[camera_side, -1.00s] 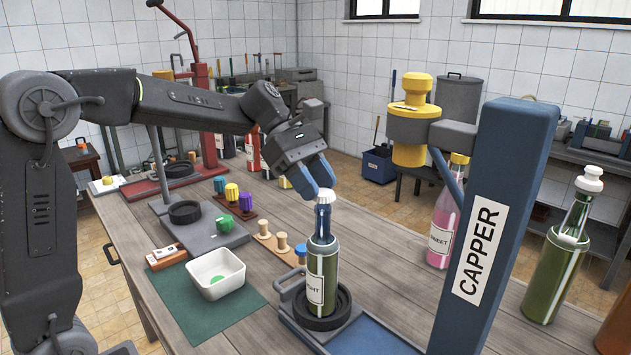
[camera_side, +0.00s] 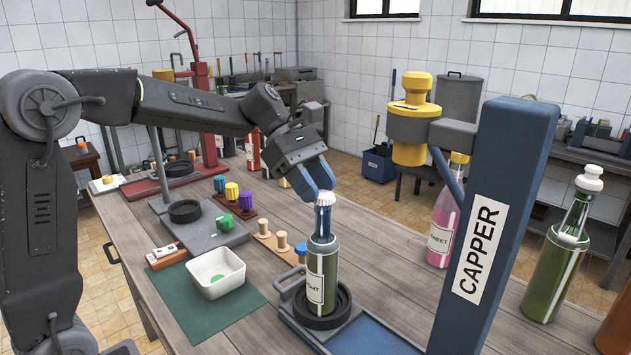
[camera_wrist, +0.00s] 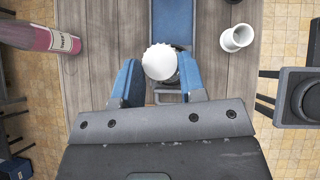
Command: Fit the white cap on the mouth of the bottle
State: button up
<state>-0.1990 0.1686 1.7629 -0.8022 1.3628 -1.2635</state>
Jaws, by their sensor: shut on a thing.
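The white cap (camera_side: 325,198) is at the top of the green bottle (camera_side: 322,265), over its mouth. In the wrist view the cap (camera_wrist: 160,62) shows as a white ridged disc between my blue fingertips, and it hides the bottle's mouth below. The bottle stands upright in the black ring of the capper's base (camera_side: 340,310). My gripper (camera_side: 319,184) is shut on the cap, coming down from the upper left; it also shows in the wrist view (camera_wrist: 158,75). Whether the cap is fully seated I cannot tell.
The blue capper column (camera_side: 500,200) with its yellow head (camera_side: 411,120) stands right of the bottle. A pink bottle (camera_side: 446,215) and a large green bottle (camera_side: 565,250) stand farther right. A white bowl (camera_side: 228,285) and wooden stoppers (camera_side: 264,228) are to the left.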

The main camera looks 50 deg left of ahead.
jog(key=shift+f, duration=0.75)
jog(key=o, duration=1)
jog(key=shift+c, duration=0.2)
jog(key=shift+a+r, duration=0.1)
jog(key=v, duration=1.3)
jog(key=shift+a+r, duration=0.15)
jog(key=shift+r, duration=0.1)
jog(key=shift+s, duration=0.1)
